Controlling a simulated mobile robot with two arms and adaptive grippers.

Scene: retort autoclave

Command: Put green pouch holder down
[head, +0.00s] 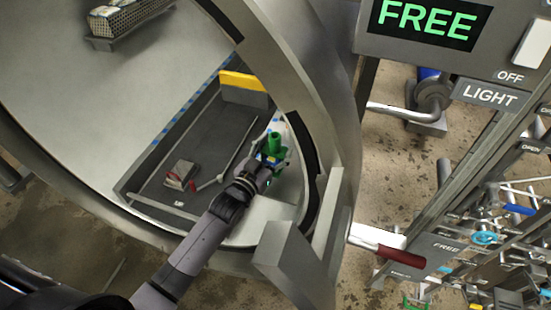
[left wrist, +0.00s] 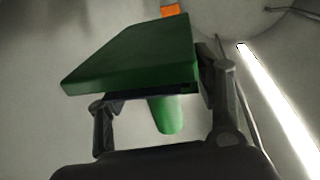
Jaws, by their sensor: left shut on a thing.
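The green pouch holder (head: 273,143) is at the tip of my left arm, inside the round metal chamber, by the right side of a dark tray. My left gripper (head: 262,166) is shut on it. In the left wrist view the holder's flat green plate (left wrist: 135,52) spans the space over both fingers (left wrist: 160,110), and a green cylinder (left wrist: 167,114) shows below the plate. Whether the holder's underside touches a surface cannot be told. My right gripper is in neither view.
The dark tray (head: 200,145) holds a yellow block (head: 244,82), a small grey and red item (head: 180,175) and a thin rod. A perforated basket (head: 125,18) sits farther up left. The chamber's thick rim (head: 290,75) curves close on the right. A red-handled lever (head: 385,250) stands outside.

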